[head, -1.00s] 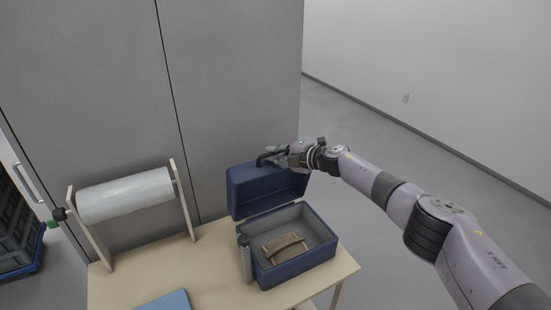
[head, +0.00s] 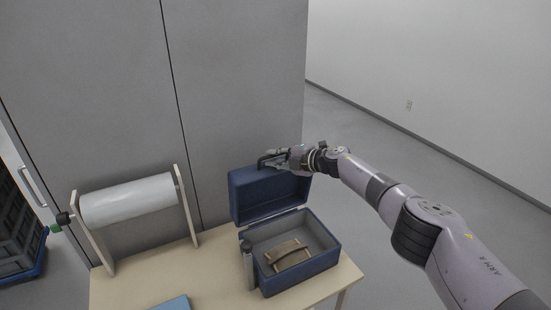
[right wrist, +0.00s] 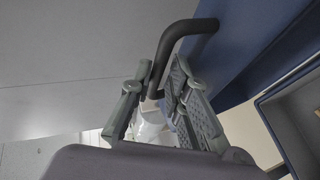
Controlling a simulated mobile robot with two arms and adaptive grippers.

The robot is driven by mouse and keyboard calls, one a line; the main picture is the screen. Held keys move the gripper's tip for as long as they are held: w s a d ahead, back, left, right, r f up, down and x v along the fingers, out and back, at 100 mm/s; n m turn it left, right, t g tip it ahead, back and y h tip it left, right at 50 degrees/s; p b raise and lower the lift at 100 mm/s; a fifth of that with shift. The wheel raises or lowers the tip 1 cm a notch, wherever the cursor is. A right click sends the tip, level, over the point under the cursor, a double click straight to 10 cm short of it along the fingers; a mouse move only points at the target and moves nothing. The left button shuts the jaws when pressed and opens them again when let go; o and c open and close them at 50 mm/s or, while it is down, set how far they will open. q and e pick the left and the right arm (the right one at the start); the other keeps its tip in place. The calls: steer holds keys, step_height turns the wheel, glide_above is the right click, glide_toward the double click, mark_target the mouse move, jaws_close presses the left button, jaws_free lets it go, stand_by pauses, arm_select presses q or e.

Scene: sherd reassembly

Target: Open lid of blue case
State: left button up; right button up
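The blue case (head: 312,279) stands on the table with its lid (head: 262,192) raised, leaning back toward the grey panel. Inside its grey interior lies a brown curved piece (head: 289,256) with a raised band. My right gripper (head: 268,163) is at the dark handle on top of the lid. In the right wrist view the black handle (right wrist: 180,35) runs down between the two fingertips (right wrist: 161,75), which sit close on either side of it; the gripper looks shut on it. My left gripper is not in view.
A grey cylinder (head: 247,264) stands beside the case's left side. A white roll (head: 128,200) on a wooden stand is at the table's left. A blue flat item (head: 172,303) lies at the front. The wooden table (head: 140,275) is bare between them. A dark crate (head: 20,235) is far left.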

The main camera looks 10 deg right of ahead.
stand_by(0.3)
steer(key=shift+v, duration=1.05)
steer(key=v, duration=1)
steer(key=shift+a, duration=0.1)
steer(key=shift+c, duration=0.4)
